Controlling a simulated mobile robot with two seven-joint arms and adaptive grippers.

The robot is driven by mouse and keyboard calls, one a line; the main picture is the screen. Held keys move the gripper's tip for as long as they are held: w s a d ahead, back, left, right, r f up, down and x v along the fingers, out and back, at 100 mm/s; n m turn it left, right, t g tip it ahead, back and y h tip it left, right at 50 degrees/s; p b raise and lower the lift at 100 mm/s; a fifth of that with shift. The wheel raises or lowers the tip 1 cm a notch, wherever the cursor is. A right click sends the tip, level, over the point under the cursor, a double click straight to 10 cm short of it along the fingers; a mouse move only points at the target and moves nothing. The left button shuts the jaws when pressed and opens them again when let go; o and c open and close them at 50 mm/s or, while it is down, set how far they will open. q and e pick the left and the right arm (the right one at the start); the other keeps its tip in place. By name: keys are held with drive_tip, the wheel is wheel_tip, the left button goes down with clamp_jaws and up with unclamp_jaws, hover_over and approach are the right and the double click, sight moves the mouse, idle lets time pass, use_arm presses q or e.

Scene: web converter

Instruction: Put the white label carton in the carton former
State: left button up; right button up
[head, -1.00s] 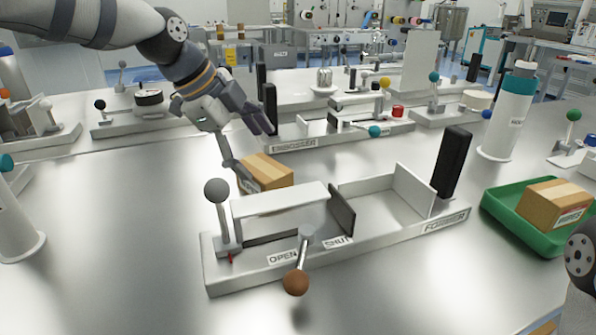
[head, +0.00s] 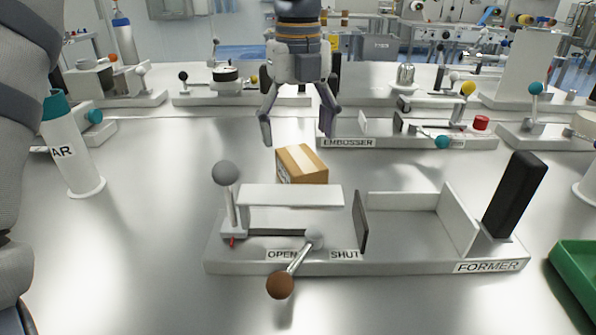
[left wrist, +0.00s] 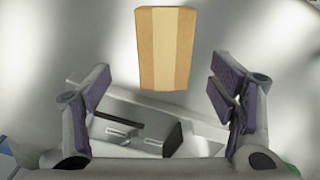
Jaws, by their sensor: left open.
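A tan carton (head: 302,163) with a paler tape strip stands on the table just behind the left part of the carton former (head: 390,262). Its lower front is partly hidden by the former's pale plate, and I cannot make out a white label on it. My left gripper (head: 296,132) is open and empty, pointing down above and behind the carton. In the left wrist view the carton (left wrist: 166,48) lies beyond the spread fingers (left wrist: 166,100), roughly centred between them. The former's brown-knobbed lever (head: 280,285) leans toward the OPEN mark. Its bay at right looks empty. My right gripper is out of view.
A green tray (head: 580,285) is cut off at the right edge. A black post (head: 515,195) and a grey-balled post (head: 226,175) rise from the former. The embosser (head: 390,135) stands behind. A white-and-teal bottle (head: 70,150) stands at left. Table left of the former is clear.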

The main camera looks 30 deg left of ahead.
sight(297, 159)
use_arm(q)
wheel_tip(297, 159, down, 5)
drive_tip(key=shift+f, duration=0.15)
drive_tip(key=c, duration=1.4)
drive_tip(key=shift+c, duration=0.2)
wheel_tip(297, 159, up, 18)
drive_tip(key=shift+b, duration=0.3)
